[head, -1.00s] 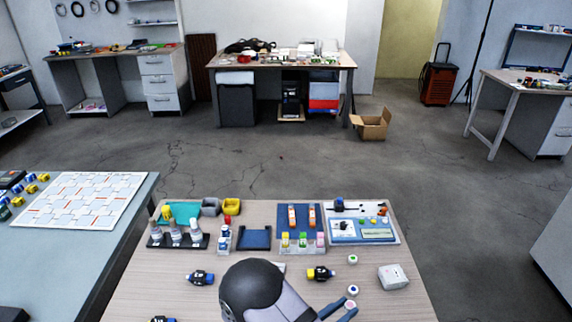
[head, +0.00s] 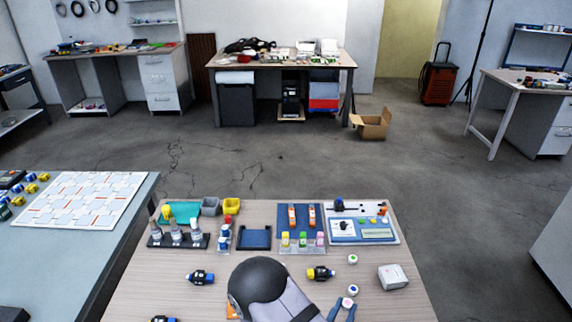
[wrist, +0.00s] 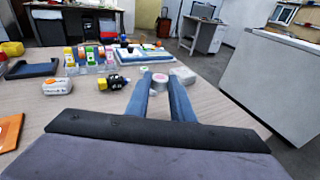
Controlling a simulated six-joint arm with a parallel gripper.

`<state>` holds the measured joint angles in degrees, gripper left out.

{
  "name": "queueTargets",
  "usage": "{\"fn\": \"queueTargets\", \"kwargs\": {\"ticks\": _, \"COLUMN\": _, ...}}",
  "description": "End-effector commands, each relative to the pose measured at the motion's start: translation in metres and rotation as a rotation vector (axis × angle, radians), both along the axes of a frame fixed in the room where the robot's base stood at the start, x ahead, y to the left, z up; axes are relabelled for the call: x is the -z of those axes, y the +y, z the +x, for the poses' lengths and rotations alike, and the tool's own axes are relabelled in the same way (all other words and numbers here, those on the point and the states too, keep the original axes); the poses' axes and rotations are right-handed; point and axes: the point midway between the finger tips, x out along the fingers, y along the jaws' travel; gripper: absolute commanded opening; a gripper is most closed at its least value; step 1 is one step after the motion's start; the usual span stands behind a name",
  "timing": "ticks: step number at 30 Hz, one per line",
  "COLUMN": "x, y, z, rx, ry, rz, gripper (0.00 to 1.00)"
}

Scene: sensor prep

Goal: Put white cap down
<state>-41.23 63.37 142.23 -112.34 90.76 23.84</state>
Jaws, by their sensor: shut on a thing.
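A white cap with a pinkish top (head: 348,303) is between my gripper's blue fingertips (head: 343,309), low over the front right of the wooden table. In the wrist view my gripper (wrist: 161,82) is shut on this cap (wrist: 159,80). A white cap with a blue-marked top (head: 353,290) is just beyond it. A white cap with a green-marked top (head: 353,259) stands farther back and also shows in the wrist view (wrist: 145,68). Whether the held cap touches the table is hard to tell.
A white box (head: 393,278) lies to the right. A dark bottle with a yellow end (head: 320,273) lies to the left, another dark bottle (head: 200,277) farther left. Racks and trays line the back. Bare tabletop (head: 385,305) shows at the front right.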

Motion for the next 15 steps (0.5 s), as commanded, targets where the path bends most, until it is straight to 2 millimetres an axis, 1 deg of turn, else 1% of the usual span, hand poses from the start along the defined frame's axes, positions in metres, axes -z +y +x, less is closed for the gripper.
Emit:
{"fn": "queueTargets", "kwargs": {"ticks": 2, "x": 0.001, "y": -0.003, "z": 0.000, "rx": 0.009, "ry": -0.002, "rz": 0.001, "gripper": 0.00}}
{"fn": "queueTargets", "kwargs": {"ticks": 8, "x": 0.001, "y": -0.001, "z": 0.002, "rx": 0.009, "ry": -0.003, "rz": 0.001, "gripper": 0.00}}
{"fn": "queueTargets", "kwargs": {"ticks": 11, "x": 0.001, "y": 0.006, "z": 0.006, "rx": 0.005, "ry": -0.004, "rz": 0.004, "gripper": 0.00}}
{"fn": "queueTargets", "kwargs": {"ticks": 14, "x": 0.002, "y": 0.021, "z": 0.014, "rx": -0.002, "ry": -0.008, "rz": 0.006, "gripper": 0.00}}
{"fn": "queueTargets", "kwargs": {"ticks": 15, "x": 0.002, "y": 0.029, "z": 0.017, "rx": -0.004, "ry": -0.008, "rz": 0.008, "gripper": 0.00}}
